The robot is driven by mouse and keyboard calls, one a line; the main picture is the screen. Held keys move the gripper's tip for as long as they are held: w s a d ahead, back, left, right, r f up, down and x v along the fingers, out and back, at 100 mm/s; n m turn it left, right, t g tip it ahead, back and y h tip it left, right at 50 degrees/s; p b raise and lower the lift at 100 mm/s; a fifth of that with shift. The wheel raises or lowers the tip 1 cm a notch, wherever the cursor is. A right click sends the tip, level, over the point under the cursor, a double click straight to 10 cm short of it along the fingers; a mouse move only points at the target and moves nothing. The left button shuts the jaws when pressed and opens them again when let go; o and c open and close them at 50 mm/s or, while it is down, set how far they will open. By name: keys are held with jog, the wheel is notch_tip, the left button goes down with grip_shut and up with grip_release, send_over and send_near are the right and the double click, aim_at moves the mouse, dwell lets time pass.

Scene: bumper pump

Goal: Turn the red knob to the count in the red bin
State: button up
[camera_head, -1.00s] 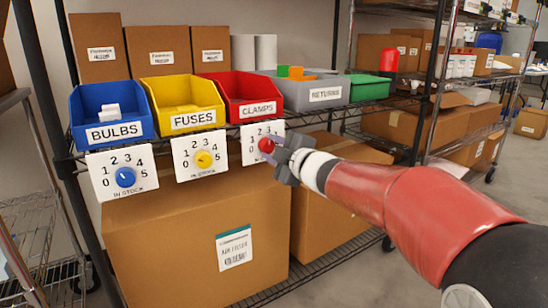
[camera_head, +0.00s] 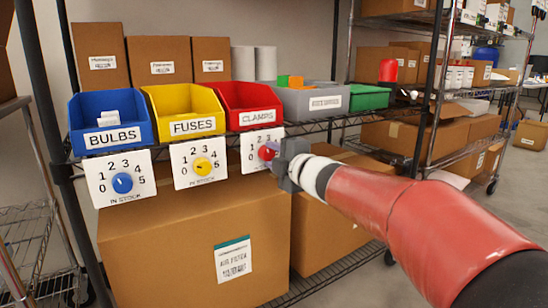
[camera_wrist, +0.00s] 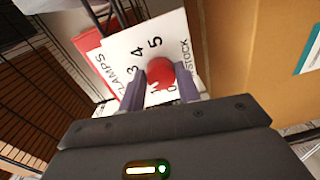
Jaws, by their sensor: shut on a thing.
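The red knob (camera_head: 266,153) sits on a white dial card (camera_head: 250,141) that hangs on the shelf edge below the red bin (camera_head: 247,95), which is labelled CLAMPS. My gripper (camera_head: 275,153) is at the knob, shut on it. In the wrist view the red knob (camera_wrist: 161,73) lies between the two fingers of my gripper (camera_wrist: 161,84), one on each side. The numbers 4 and 5 show clearly there; others are partly covered. I cannot tell which number the knob points at. The red bin's inside looks red, and I cannot make out any items in it.
A blue bin (camera_head: 107,107) and a yellow bin (camera_head: 185,100) stand left of the red one, with a blue knob (camera_head: 122,183) and a yellow knob (camera_head: 202,166) below. A grey bin (camera_head: 312,98) is at right. A large carton (camera_head: 180,265) stands beneath the dials.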

jog(key=shift+f, duration=0.1)
jog(key=o, duration=1)
jog(key=shift+p+v, duration=0.45)
jog(key=shift+v, duration=3.5)
